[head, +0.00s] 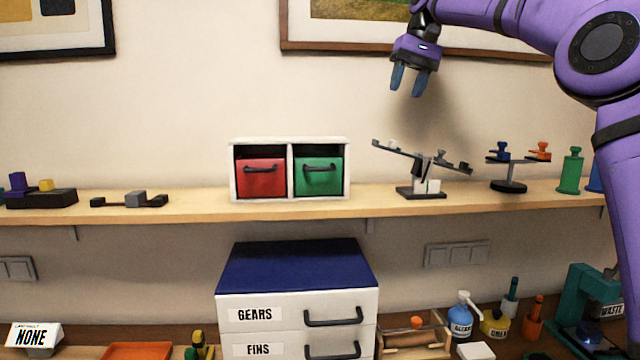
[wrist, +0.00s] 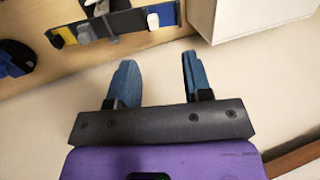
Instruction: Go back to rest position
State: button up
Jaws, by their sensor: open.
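My gripper (head: 408,80) hangs at the upper right of the head view, in front of the wall and well above the shelf. Its two blue fingers point down and stand apart with nothing between them. In the wrist view the open fingers (wrist: 155,80) also show empty, with wall behind them. My purple arm reaches in from the right edge of the head view.
The shelf (head: 230,211) holds a white cabinet (head: 291,150) with red and green drawers, a tilted balance (head: 424,170) below my gripper, and a second balance (head: 508,170). A drawer unit (head: 296,290), bottles and a teal machine (head: 590,295) stand below. Framed pictures hang above.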

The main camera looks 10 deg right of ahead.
jog(key=s+a+f+t+h, duration=0.1)
jog(key=s+a+f, duration=0.1)
jog(key=s, duration=0.6)
jog(key=s+a+f+t+h, duration=0.1)
jog(key=s+a+f+h, duration=0.1)
jog(key=s, duration=0.5)
jog(key=s+d+f+t, duration=0.1)
jog(key=s+d+f, duration=0.3)
jog(key=s+f, duration=0.6)
jog(key=s+d+f+t, duration=0.2)
jog(key=s+d+f, duration=0.2)
jog(key=s+f, duration=0.6)
jog(key=s, duration=0.5)
